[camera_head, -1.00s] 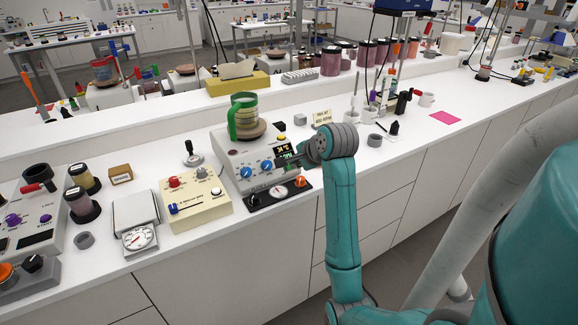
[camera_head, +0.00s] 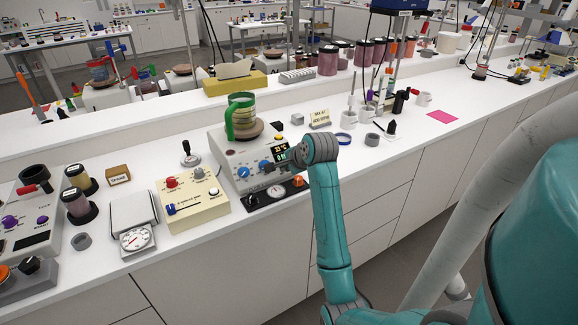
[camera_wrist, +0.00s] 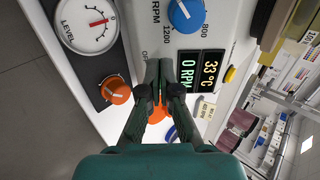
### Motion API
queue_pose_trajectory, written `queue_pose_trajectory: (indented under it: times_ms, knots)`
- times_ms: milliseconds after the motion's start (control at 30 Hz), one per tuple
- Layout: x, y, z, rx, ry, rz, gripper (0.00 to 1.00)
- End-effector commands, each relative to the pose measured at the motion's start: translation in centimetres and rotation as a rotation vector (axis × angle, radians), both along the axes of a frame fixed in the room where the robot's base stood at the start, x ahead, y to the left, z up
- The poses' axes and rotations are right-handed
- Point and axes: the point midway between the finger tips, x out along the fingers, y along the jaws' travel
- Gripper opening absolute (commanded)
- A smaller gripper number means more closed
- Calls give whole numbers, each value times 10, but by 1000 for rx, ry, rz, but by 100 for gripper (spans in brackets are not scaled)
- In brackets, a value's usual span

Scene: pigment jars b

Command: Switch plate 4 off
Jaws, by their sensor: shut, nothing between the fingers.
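A grey stirring hotplate (camera_head: 219,155) stands on the bench, with a green-handled vessel (camera_head: 240,118) on its round top. No plate number is readable. Its front has blue knobs (camera_head: 245,171); one blue knob (camera_wrist: 186,14) shows large in the wrist view. Its lit display (camera_wrist: 201,72) reads 33 °C and 0 RPM. My gripper (camera_head: 271,163) is at the hotplate's front, just below the display. In the wrist view my gripper (camera_wrist: 160,66) is shut and empty, its tips covering part of a label beginning "OF". I cannot tell whether they touch the panel.
A black panel with a dial (camera_wrist: 88,24) and an orange knob (camera_wrist: 116,90) lies along the hotplate's front. A cream control box (camera_head: 195,205) and a scale (camera_head: 134,222) stand to the left. A blue ring (camera_head: 343,139) and grey ring (camera_head: 372,139) lie to the right.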

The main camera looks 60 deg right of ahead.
Motion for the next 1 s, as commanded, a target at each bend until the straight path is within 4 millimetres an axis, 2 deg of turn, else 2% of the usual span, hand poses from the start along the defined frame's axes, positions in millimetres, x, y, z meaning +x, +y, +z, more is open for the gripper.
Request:
queue_pose_trajectory:
  times_ms: [667, 1000]
  knots:
    - [7, -4, -8, 0, 0, 0, 0]
    - [-3, 2, 4, -2, -1, -1, 0]
